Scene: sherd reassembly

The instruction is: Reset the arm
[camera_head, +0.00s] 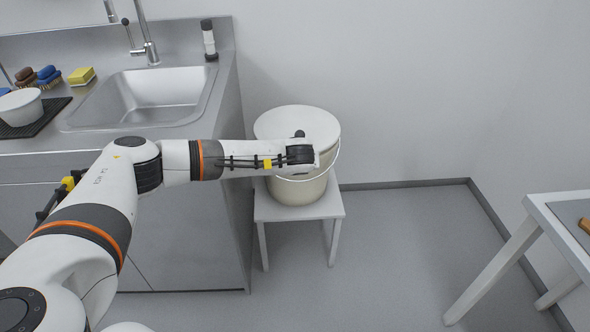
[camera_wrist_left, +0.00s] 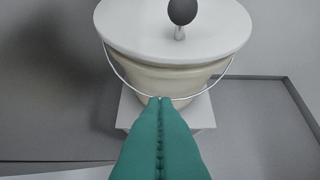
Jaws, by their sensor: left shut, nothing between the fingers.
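My left arm comes in from the left in the head view and reaches across to a cream bucket (camera_head: 297,190) with a white lid (camera_head: 285,120) and a wire handle. The arm's end hides part of the bucket, and the fingers cannot be made out there. In the left wrist view my left gripper (camera_wrist_left: 160,100) shows green fingers pressed together, shut and empty. Their tips overlap the bucket (camera_wrist_left: 160,77) near its wire handle in the picture; I cannot tell whether they touch. The lid (camera_wrist_left: 130,30) has a dark round knob (camera_wrist_left: 182,11). My right gripper is not in view.
The bucket stands on a small white stool (camera_head: 335,205). A steel sink counter (camera_head: 225,85) with a tap is at the left, holding a white bowl (camera_head: 20,108), brushes and a yellow sponge (camera_head: 81,76). A white table (camera_head: 540,210) is at the right. Open floor lies between.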

